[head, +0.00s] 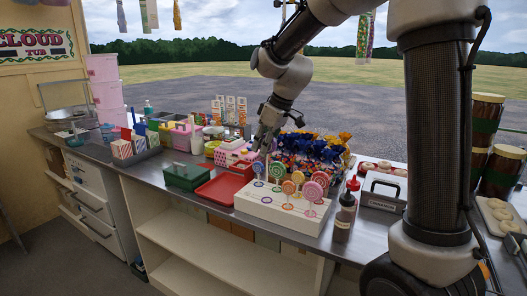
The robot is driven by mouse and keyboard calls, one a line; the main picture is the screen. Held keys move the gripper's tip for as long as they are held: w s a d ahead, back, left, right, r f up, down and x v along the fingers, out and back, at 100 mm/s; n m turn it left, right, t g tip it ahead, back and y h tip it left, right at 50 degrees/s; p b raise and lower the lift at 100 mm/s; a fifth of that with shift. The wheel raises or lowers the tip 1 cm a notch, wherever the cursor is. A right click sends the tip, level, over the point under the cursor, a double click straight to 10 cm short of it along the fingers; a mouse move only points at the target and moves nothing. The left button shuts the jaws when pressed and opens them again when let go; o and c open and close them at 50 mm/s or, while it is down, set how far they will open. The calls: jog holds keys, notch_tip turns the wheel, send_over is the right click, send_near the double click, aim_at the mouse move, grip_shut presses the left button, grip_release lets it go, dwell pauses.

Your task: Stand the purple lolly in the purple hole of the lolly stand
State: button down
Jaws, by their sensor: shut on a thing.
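The lolly stand (252,206) is a long white block on the counter, with coloured rings around its holes. A small bluish-purple lolly (257,168) is at its left end, just below my gripper (262,150). My gripper points down and is shut on this lolly. Its stick and the exact grip are too small to make out, and I cannot tell whether the stick touches the stand. A purple-looking ring (266,199) shows at the stand's left front. Green, orange and pink lollies (312,190) stand upright in other holes.
A red tray (219,190) and a dark green box (187,177) lie left of the stand. Blue-wrapped sweets (318,152) are crowded behind it. A dark sauce bottle (344,218) and a metal-framed box (384,190) are close on its right.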

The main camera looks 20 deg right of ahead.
jog(key=shift+f, duration=2.9)
jog(key=shift+f, duration=0.65)
jog(key=shift+f, duration=0.7)
jog(key=shift+f, duration=0.4)
